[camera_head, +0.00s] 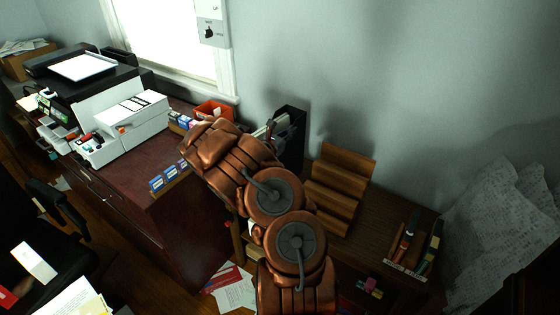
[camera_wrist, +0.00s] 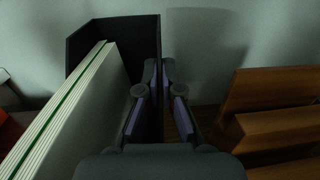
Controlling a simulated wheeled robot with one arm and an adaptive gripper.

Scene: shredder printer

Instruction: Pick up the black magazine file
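The black magazine file (camera_wrist: 112,35) stands upright against the wall in the wrist view, with white and green-edged papers (camera_wrist: 78,105) inside it. In the head view the file (camera_head: 292,132) shows behind my arm, which hides its lower part. My gripper (camera_wrist: 160,80) is at the file's right side. Its two fingers are apart, with the file's dark right side wall seemingly between them. The left finger is next to the papers and the right finger is on the outer side. I cannot tell whether the pads touch the wall.
A wooden stepped rack (camera_head: 340,190) stands right of the file; it also shows in the wrist view (camera_wrist: 275,110).

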